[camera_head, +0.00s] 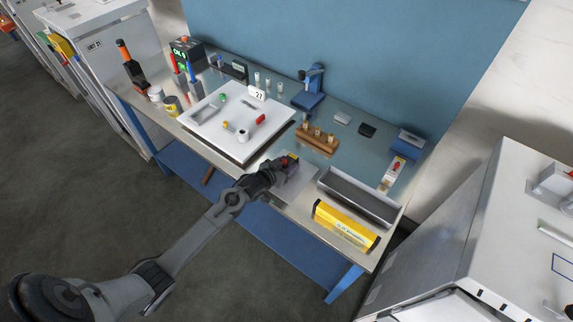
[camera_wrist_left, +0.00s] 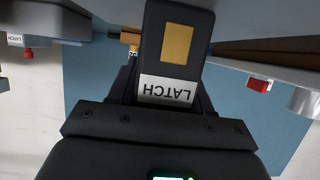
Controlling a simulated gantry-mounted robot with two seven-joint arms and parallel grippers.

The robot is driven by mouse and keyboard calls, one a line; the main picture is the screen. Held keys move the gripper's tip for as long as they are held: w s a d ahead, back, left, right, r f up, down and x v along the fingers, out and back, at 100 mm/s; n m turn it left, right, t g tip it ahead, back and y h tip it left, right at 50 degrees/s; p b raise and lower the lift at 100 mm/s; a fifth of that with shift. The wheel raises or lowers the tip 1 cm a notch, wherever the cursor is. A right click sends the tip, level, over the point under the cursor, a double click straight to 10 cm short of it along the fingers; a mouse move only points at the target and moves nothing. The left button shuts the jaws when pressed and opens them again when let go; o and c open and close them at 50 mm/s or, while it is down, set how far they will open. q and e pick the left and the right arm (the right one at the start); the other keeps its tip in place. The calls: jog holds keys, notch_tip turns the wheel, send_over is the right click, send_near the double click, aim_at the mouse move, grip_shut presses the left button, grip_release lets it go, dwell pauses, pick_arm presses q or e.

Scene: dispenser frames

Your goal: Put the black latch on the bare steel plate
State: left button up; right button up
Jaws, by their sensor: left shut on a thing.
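The black latch (camera_wrist_left: 180,72) has a yellow patch and a white LATCH label, which reads upside down in the left wrist view. My left gripper (camera_head: 277,165) is shut on it. In the head view the latch (camera_head: 291,158) shows as a small dark piece with yellow at the gripper's tip. A flat grey steel plate (camera_head: 294,188) lies at the table's front edge, below and beside the gripper. The gripper and latch appear over its far part; whether the latch touches it cannot be told. My right gripper is not in view.
A white board (camera_head: 215,135) with small parts is left of the gripper. A wooden block with brass pegs (camera_head: 317,142) stands behind. A grey open tray (camera_head: 358,196) and a yellow box (camera_head: 345,226) lie to the right. A small dark block (camera_head: 367,130) sits farther back.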

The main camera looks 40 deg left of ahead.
pick_arm(q)
jog(key=o, duration=1.3)
jog(key=shift+r, duration=0.1)
jog(key=shift+r, duration=0.1)
jog(key=shift+s+r, duration=0.1)
jog(key=shift+s, duration=0.25)
jog(key=p+v, duration=0.1)
jog(key=v, duration=0.9)
jog(key=s+d+g, duration=0.3)
jog(key=s+d, duration=0.2)
jog(key=s, duration=0.3)
jog(key=s+d+m+g, duration=0.1)
jog(key=s+d+g, duration=0.2)
jog(key=s+d, duration=0.3)
jog(key=s+d+r+m+g, duration=0.1)
jog(key=s+d+g, duration=0.3)
jog(key=s, duration=0.6)
jog(key=shift+s+d+r+h, duration=0.1)
jog(key=shift+s+d+h, duration=0.15)
jog(key=shift+d, duration=0.55)
